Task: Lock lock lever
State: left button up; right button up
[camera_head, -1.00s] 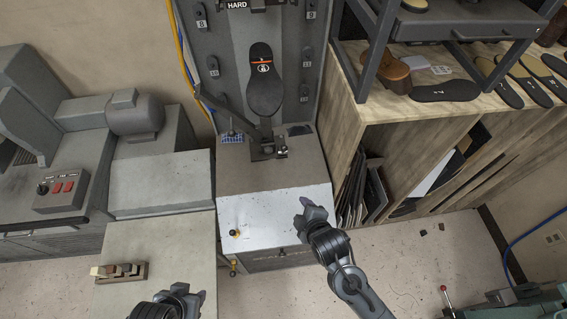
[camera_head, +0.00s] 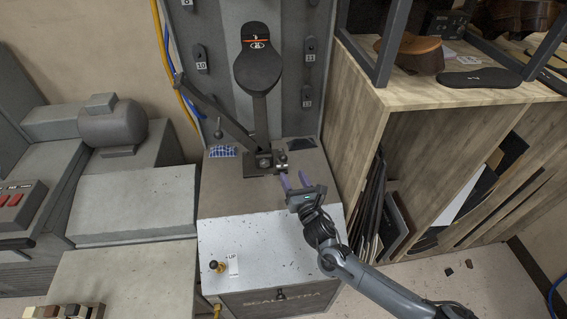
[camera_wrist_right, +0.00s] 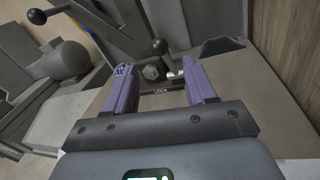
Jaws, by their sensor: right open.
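The lock mechanism (camera_head: 262,162) is a dark bracket on top of the grey machine base, below the upright black sole-shaped form (camera_head: 257,68). In the right wrist view a "LOCK" label (camera_wrist_right: 160,92) shows on the bracket. A short lever with a black ball knob (camera_wrist_right: 158,46) rises beside it and seems to be the lock lever. My right gripper (camera_head: 294,180) is open and empty, with purple fingers, just in front and to the right of the bracket. In the right wrist view its fingers (camera_wrist_right: 157,68) frame the bracket, apparently without touching it. My left gripper is out of view.
A long dark lever (camera_head: 215,106) slants up left from the bracket. A white front panel (camera_head: 270,240) with a brass knob (camera_head: 215,266) lies below. A wooden shelf (camera_head: 375,115) with sheets stands close on the right. A grey block (camera_head: 130,200) is left.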

aim_at(285, 161)
jog(key=shift+b+x, duration=2)
jog(key=shift+x, duration=2.85)
grip_shut()
